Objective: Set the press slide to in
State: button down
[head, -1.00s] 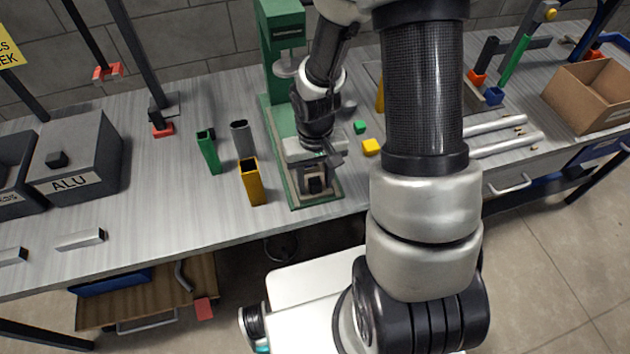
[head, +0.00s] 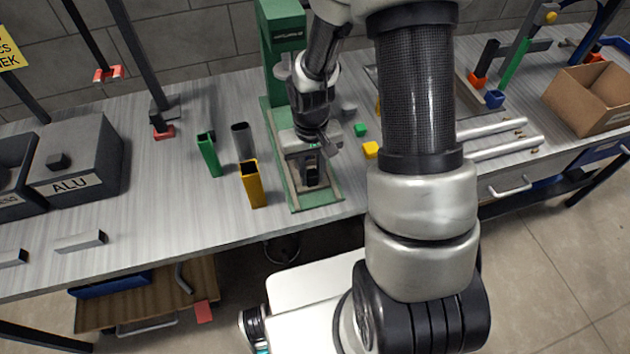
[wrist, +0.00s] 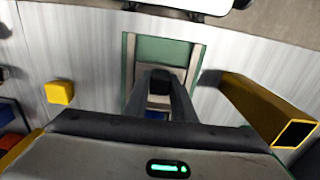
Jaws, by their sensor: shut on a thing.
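The green press (head: 281,60) stands at the back of the bench, with its green base (head: 325,199) reaching to the front edge. The press slide (head: 311,177) is a small pale block with a dark handle, lying between the rails of the base, partly under my gripper. My gripper (head: 311,158) is over the slide; its fingertips are mostly hidden in the head view. In the wrist view my gripper (wrist: 161,80) is shut on the dark slide handle (wrist: 160,77). A bit of blue (wrist: 156,114) shows between the fingers; I cannot tell what it is.
Yellow (head: 253,186), green (head: 208,155) and grey (head: 242,141) tubes stand close left of the base. A yellow cube (head: 371,150) and a green cube (head: 361,129) lie to its right.

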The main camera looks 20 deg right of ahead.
jog(key=w, duration=0.9)
jog(key=shift+w, duration=0.1)
jog(key=c, duration=1.5)
grip_release()
notch_tip(320, 180, up, 18)
jog(key=shift+f+p, duration=0.25)
jog(key=shift+p, duration=0.2)
